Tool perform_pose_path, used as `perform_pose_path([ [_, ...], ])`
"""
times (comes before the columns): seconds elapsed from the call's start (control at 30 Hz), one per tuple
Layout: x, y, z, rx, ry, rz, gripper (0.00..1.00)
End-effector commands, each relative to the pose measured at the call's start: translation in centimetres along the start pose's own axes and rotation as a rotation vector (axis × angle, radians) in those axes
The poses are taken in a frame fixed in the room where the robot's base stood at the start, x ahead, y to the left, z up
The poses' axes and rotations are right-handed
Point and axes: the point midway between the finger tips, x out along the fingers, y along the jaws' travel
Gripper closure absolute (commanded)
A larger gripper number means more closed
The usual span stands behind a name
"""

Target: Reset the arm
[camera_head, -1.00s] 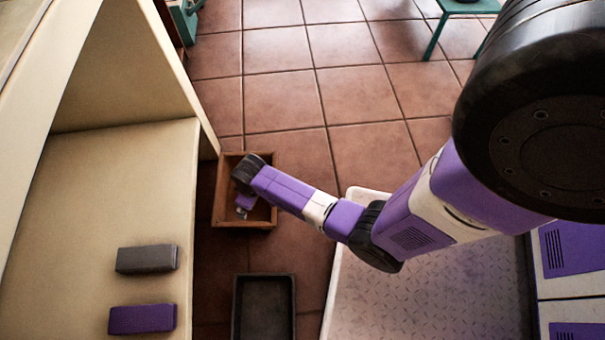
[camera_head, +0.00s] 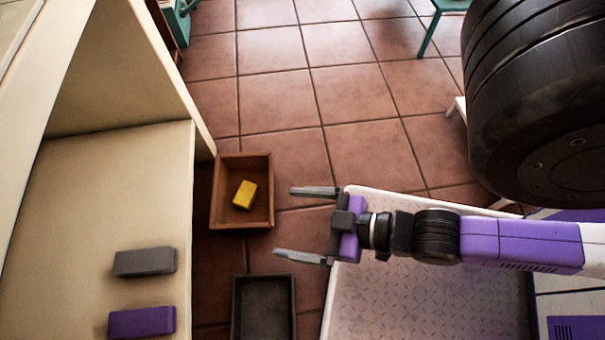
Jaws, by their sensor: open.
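My gripper (camera_head: 305,223) is open and empty, its two grey fingers spread apart and pointing left. It is above the left edge of the white textured platform (camera_head: 430,310). My purple, white and black arm reaches in from the right. The gripper is to the right of a brown wooden box (camera_head: 214,205) on the floor, apart from it. A yellow block (camera_head: 245,194) lies in that box.
A dark grey tray (camera_head: 264,306) is on the floor below the wooden box. A cream shelf (camera_head: 90,210) on the left bears a grey block (camera_head: 145,261) and a purple block (camera_head: 142,322). Tiled floor (camera_head: 350,90) at the top middle is clear.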

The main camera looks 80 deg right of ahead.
Motion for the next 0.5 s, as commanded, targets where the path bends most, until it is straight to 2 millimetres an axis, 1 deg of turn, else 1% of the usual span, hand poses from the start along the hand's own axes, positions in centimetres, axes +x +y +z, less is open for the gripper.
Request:
perform_pose_path([
  [0.03,-1.3,-0.1,-1.7,0.001,0.029,-0.011,0.0],
  [0.1,-2.5,-0.3,-3.6,0.005,0.066,-0.022,0.0],
  [0.2,-3.5,-0.4,-5.4,0.009,0.101,-0.031,0.0],
  [0.3,-3.8,-0.4,-6.0,0.011,0.112,-0.034,0.0],
  [0.5,-3.8,-0.4,-6.0,0.011,0.113,-0.034,0.0],
])
